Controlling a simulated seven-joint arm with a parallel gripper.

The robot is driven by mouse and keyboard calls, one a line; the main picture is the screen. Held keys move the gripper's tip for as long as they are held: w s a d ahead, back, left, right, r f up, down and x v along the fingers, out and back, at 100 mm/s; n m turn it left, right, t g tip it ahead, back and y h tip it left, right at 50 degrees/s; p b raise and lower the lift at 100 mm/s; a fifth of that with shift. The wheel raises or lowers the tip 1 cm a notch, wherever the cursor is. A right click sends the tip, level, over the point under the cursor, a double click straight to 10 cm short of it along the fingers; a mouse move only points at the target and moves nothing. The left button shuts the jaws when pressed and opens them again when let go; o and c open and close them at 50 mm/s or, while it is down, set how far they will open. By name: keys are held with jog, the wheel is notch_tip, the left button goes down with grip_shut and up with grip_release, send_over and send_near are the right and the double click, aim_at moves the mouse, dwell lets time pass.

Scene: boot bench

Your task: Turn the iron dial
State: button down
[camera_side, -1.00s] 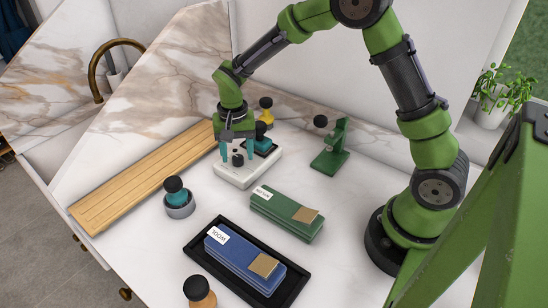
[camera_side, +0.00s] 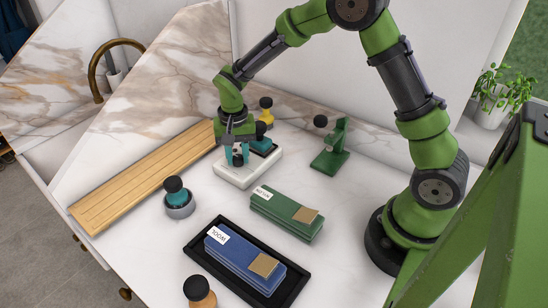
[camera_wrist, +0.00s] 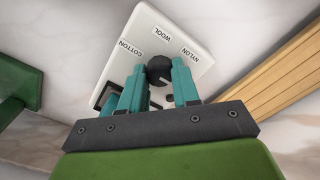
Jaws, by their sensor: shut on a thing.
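The iron dial (camera_wrist: 159,69) is a round dark knob on a white panel (camera_wrist: 143,28) lettered COTTON, WOOL and NYLON, seen in the wrist view. My gripper (camera_wrist: 159,76) has its two teal fingers on either side of the dial and is shut on it. In the side view the white panel (camera_side: 228,176) lies flat on the bench, and my gripper (camera_side: 237,157) points down at it, mostly covering the dial. I cannot tell which label the dial points at.
A blue stack (camera_side: 240,262) labelled WOOL lies in a black tray (camera_side: 201,259). A green stack (camera_side: 285,213), a teal-and-black knobbed piece (camera_side: 178,197), a green stand (camera_side: 331,155) and a long wooden board (camera_side: 140,182) surround the panel. Bare marble lies between them.

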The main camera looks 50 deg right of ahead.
aim_at(237, 157)
jog(key=shift+n, duration=0.3)
jog(key=n, duration=0.5)
jog(key=shift+n, duration=0.3)
jog(key=n, duration=0.5)
jog(key=shift+n, duration=0.3)
jog(key=c, duration=0.8)
grip_release()
notch_tip(237, 157, up, 17)
jog(key=shift+w, duration=0.1)
